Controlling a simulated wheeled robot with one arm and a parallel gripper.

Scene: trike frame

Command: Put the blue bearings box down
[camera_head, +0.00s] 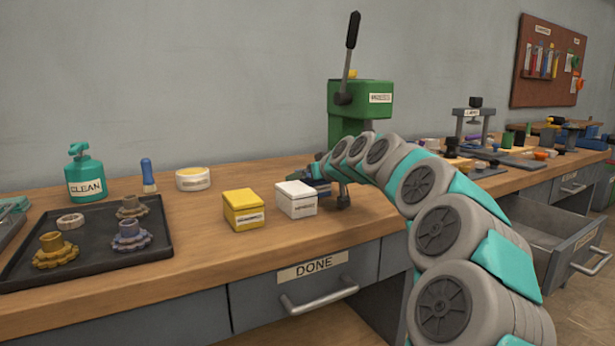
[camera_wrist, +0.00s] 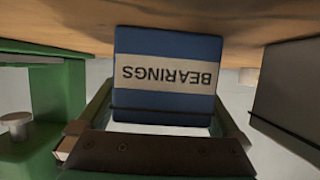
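The blue bearings box (camera_wrist: 167,98) fills the middle of the wrist view, its white BEARINGS label upside down there. My gripper (camera_wrist: 166,112) has one finger along each side of the box and appears shut on it. In the head view my gripper (camera_head: 317,173) is at the far end of my arm, beside the green press and just behind the white box.
A white lidded box (camera_head: 297,199) and a yellow box (camera_head: 243,210) stand side by side left of my gripper. The green press (camera_head: 358,100) rises behind it. A black tray (camera_head: 100,262) holds gears at left. The DONE drawer (camera_head: 315,285) is shut; a drawer at right (camera_head: 545,235) is open.

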